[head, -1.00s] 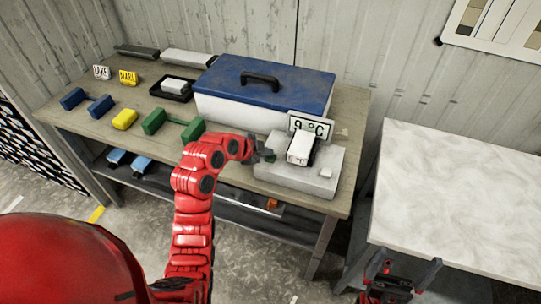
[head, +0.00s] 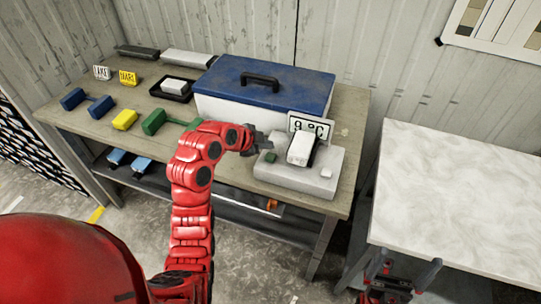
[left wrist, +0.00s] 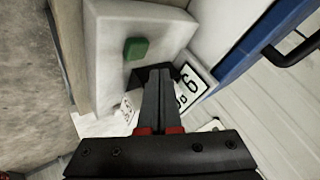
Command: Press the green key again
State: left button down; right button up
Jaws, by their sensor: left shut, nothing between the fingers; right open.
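The green key (head: 270,157) is a small green block on the left part of a pale grey console (head: 300,180). It also shows in the left wrist view (left wrist: 136,48), uncovered. My left gripper (head: 262,141) is shut and empty, just behind and left of the green key and apart from it. In the left wrist view its closed fingers (left wrist: 158,85) lie beside the key. A sign reading "9 °C" (head: 310,126) stands at the console's back. A white block (head: 301,148) sits on the console. My right gripper (head: 402,275) is open and empty at the lower right.
A white box with a blue lid (head: 262,85) stands right behind the console. A pale marble-look table (head: 455,190) on the right is bare.

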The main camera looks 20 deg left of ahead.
aim_at(267, 158)
pick_arm(q)
jog(key=shift+r, duration=1.55)
